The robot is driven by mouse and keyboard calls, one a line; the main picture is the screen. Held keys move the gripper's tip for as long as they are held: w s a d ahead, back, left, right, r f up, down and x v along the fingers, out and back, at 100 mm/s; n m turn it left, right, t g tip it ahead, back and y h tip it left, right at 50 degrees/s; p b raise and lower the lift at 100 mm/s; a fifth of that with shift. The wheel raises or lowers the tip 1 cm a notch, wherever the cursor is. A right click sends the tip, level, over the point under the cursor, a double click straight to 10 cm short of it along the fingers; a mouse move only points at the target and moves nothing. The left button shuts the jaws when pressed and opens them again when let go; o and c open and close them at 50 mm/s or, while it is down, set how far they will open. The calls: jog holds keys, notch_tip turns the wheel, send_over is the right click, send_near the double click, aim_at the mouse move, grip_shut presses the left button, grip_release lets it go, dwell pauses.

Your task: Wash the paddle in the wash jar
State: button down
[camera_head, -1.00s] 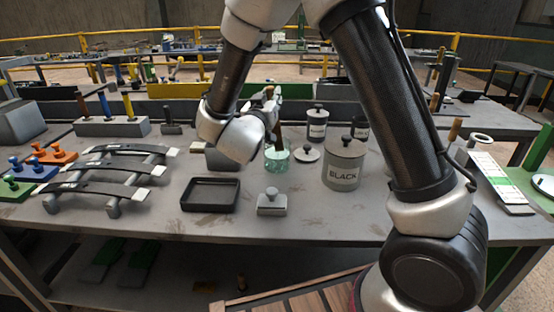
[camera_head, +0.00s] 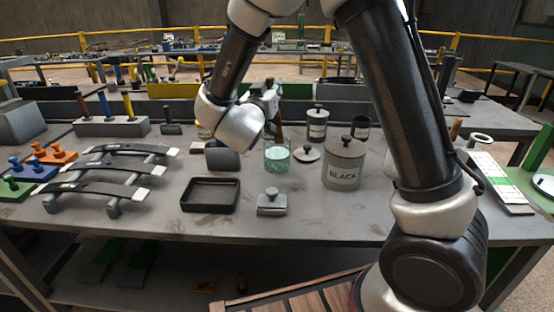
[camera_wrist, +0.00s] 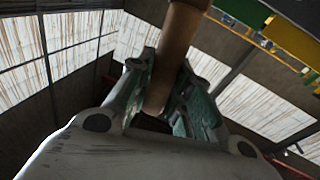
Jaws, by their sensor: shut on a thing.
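The wash jar (camera_head: 277,160) is a clear glass with pale green liquid, standing on the bench right of the black tray. My gripper (camera_head: 270,100) is above the jar, partly hidden behind my wrist. It is shut on the paddle (camera_head: 279,131), whose brown wooden handle also shows in the wrist view (camera_wrist: 178,45) between the fingers (camera_wrist: 166,88). The paddle looks roughly upright over the jar's mouth. I cannot tell whether its lower end is in the liquid.
A lidded jar marked BLACK (camera_head: 343,168) and a loose lid (camera_head: 307,153) stand right of the wash jar. A black tray (camera_head: 210,208) and a grey knobbed block (camera_head: 272,203) are in front. The bench's front edge is clear.

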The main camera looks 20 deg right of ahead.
jog(key=shift+r, duration=3)
